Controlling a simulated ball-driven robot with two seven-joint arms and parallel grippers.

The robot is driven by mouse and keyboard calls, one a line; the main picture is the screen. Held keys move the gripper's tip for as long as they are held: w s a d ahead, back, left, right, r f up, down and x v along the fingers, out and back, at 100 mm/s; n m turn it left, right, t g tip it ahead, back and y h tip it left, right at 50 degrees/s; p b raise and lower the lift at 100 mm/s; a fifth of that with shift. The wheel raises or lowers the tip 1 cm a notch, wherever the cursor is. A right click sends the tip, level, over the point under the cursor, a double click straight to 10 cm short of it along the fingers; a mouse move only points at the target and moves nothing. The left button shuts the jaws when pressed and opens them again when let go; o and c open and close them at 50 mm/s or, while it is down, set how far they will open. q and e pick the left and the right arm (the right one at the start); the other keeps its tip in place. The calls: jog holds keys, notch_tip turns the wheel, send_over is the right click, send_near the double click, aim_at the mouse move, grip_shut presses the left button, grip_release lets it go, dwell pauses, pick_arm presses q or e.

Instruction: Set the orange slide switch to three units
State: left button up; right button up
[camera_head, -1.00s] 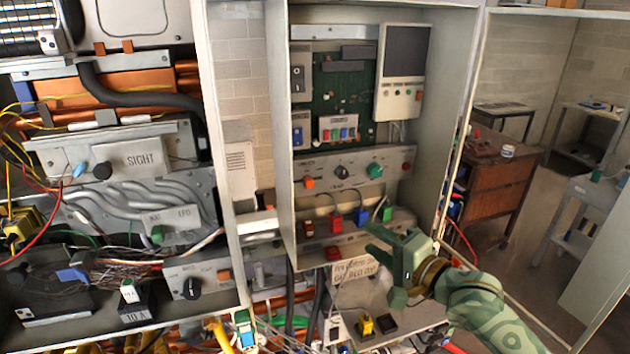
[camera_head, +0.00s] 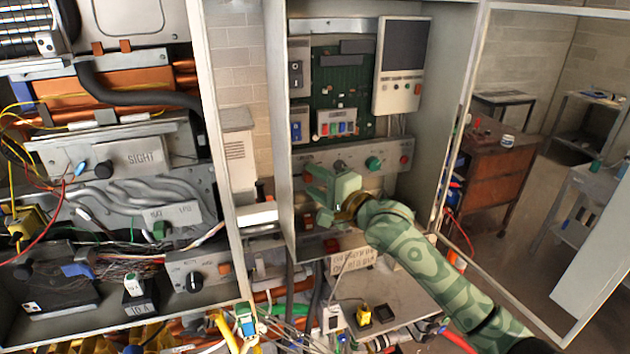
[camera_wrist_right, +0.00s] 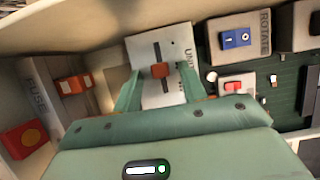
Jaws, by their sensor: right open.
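The orange slide switch (camera_wrist_right: 160,71) sits in a dark slot on a light plate with lettering (camera_wrist_right: 172,95) in the right wrist view. The lettering is only partly readable. My right gripper (camera_head: 315,190) is open and empty in front of the control panel in the middle cabinet. In the wrist view its two green fingers stand on either side of the switch, with visible gaps. I cannot tell whether the fingertips reach its depth. In the head view the gripper hides the switch. My left gripper is not in view.
A green knob (camera_head: 374,163) and a red button (camera_head: 404,159) are right of the gripper on the panel. The wrist view shows a blue switch (camera_wrist_right: 236,39), a red switch (camera_wrist_right: 238,86) and a fuse panel (camera_wrist_right: 45,100). The cabinet's right wall (camera_head: 450,110) stands close to my forearm.

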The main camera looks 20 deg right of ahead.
jog(key=shift+w+a, duration=0.15)
jog(key=shift+w, duration=0.1)
grip_shut()
jog(key=d+p, duration=0.1)
jog(key=d, duration=0.2)
jog(key=shift+d, duration=0.2)
